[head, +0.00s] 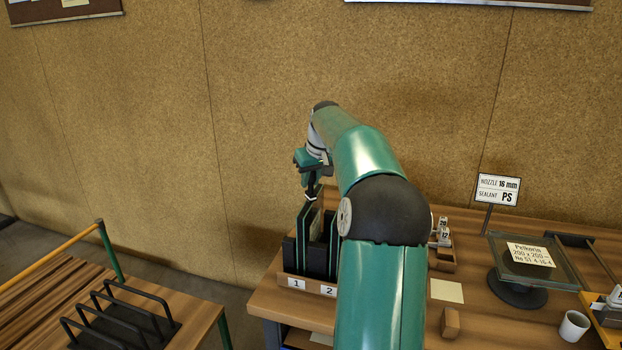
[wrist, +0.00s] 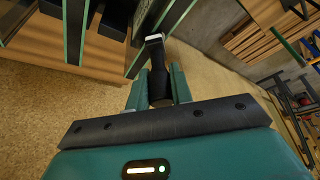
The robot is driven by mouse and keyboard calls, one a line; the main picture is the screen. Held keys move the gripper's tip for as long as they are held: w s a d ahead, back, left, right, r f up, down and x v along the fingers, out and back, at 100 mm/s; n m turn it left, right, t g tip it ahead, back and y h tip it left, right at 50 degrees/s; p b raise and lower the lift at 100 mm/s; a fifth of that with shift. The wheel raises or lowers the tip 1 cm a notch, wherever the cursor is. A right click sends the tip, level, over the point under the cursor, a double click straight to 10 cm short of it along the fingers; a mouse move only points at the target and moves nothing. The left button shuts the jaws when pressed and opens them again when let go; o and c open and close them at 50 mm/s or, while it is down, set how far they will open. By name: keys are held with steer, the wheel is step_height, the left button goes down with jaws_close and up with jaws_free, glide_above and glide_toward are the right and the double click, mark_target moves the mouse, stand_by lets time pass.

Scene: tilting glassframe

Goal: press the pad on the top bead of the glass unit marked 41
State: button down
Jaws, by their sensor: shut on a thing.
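My gripper (head: 312,178) is shut on a dark, round-bodied tool with a pale tip, pointing down; the tool also shows in the wrist view (wrist: 159,78). The tip is close to the top edge of a glass unit (head: 304,232) with green edges, standing upright in the dark rack (head: 290,250) by the label 1. In the wrist view the tip overlaps the edge of a dark-framed unit (wrist: 173,20); I cannot tell whether they touch. No mark 41 is readable, and no pad can be made out. My arm hides the rack's right part.
A flat glass unit (head: 498,254) with a label reading No 51 lies on a round stand at the right. An empty black rack (head: 120,318) is at lower left.

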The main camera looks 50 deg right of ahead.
steer(key=shift+r, duration=3.45)
